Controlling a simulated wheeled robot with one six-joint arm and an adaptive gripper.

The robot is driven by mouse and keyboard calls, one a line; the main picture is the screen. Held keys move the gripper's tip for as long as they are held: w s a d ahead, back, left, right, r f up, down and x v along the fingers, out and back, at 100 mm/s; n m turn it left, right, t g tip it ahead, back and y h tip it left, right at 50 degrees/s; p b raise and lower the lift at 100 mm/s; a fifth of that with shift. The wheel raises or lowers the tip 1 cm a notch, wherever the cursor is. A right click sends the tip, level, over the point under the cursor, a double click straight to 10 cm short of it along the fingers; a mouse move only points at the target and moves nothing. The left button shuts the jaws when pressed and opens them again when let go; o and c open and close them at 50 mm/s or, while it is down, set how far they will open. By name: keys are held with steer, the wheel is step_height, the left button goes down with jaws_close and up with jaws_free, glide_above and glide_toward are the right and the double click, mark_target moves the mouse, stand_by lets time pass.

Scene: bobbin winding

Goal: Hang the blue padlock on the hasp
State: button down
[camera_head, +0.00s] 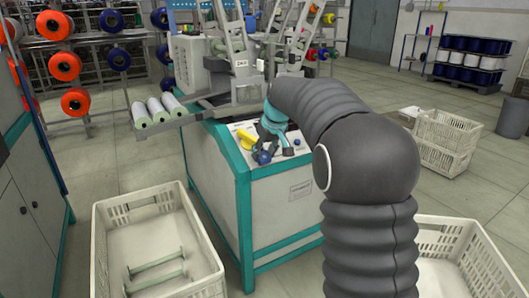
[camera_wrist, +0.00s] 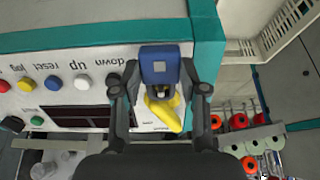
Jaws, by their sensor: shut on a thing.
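The blue padlock (camera_wrist: 160,65) sits between the fingertips of my gripper (camera_wrist: 160,75) in the wrist view, with a small pale metal part on its lower side. My gripper is shut on it. A yellow piece (camera_wrist: 164,110), perhaps the hasp, lies just below the padlock in that view. I cannot tell whether the shackle touches it or passes through it. In the head view my gripper (camera_head: 271,130) is over the machine's panel top, beside the yellow piece (camera_head: 246,140), with the blue padlock (camera_head: 263,157) low at its tip.
The panel (camera_wrist: 60,70) has several coloured buttons and a dark display. The teal-edged cabinet (camera_head: 240,215) stands under it. White crates (camera_head: 140,207) stand on the floor either side. A spool rack (camera_head: 90,70) is at the back left.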

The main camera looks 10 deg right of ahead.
steer(key=shift+s+d+f+b, duration=0.1)
steer(key=shift+s+f+b, duration=0.2)
steer(key=shift+s+f, duration=0.1)
stand_by(0.6)
steer(key=c, duration=0.5)
jaws_free()
steer(key=shift+r, duration=0.1)
steer(key=shift+c, duration=0.2)
steer(key=v, duration=1.2)
